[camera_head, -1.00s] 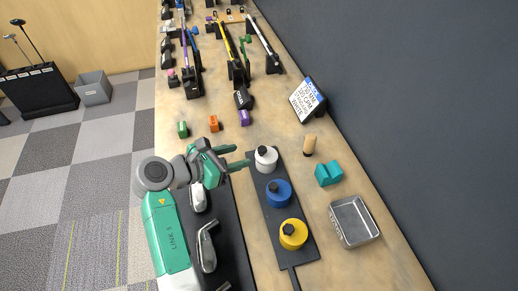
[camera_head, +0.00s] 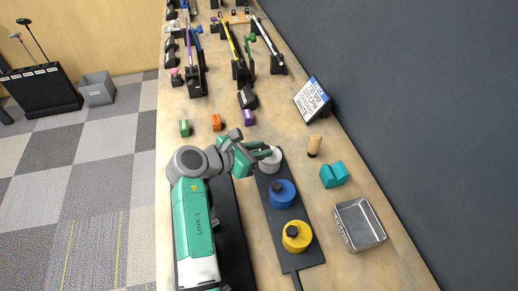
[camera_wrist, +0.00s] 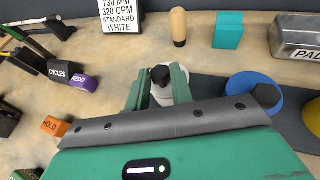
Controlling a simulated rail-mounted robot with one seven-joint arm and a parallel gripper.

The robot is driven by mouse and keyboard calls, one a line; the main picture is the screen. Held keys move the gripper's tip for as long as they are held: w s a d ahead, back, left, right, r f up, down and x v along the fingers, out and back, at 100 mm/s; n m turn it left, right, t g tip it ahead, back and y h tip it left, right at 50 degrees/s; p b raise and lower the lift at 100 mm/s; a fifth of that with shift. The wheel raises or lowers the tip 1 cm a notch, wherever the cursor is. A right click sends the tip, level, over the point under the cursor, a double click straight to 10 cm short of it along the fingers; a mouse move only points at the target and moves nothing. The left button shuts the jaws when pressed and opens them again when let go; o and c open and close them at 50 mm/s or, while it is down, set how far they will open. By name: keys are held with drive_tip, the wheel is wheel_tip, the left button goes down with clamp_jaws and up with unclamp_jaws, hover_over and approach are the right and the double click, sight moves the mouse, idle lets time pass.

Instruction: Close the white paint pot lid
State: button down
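The white paint pot (camera_head: 271,164) stands at the far end of a dark tray (camera_head: 277,218). My gripper (camera_head: 267,154) is at the pot and covers part of its top in the head view. In the wrist view my gripper (camera_wrist: 158,86) has its two green fingers apart, one on each side of the white pot (camera_wrist: 163,97) and its black knob (camera_wrist: 160,75). How the lid is seated cannot be told.
A blue pot (camera_head: 282,194) and a yellow pot (camera_head: 297,236) stand on the same tray. To the right are a cork-coloured peg (camera_head: 314,145), a teal block (camera_head: 334,175) and a metal pan (camera_head: 359,224). A sign (camera_head: 312,99) stands behind, reading "WHITE".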

drive_tip(key=shift+r+p, duration=0.1)
drive_tip(key=shift+p, duration=0.95)
drive_tip(key=shift+a+f+t+h, duration=0.25)
drive_tip(key=shift+f+t+h, duration=0.25)
drive_tip(key=c, duration=1.2)
unclamp_jaws()
drive_tip(key=shift+s, duration=0.1)
drive_tip(key=shift+s+a+r+p, duration=0.2)
drive_tip(key=shift+a+p, duration=0.1)
drive_tip(key=p+v, duration=0.2)
drive_tip(key=v, duration=0.5)
drive_tip(key=shift+f, duration=0.1)
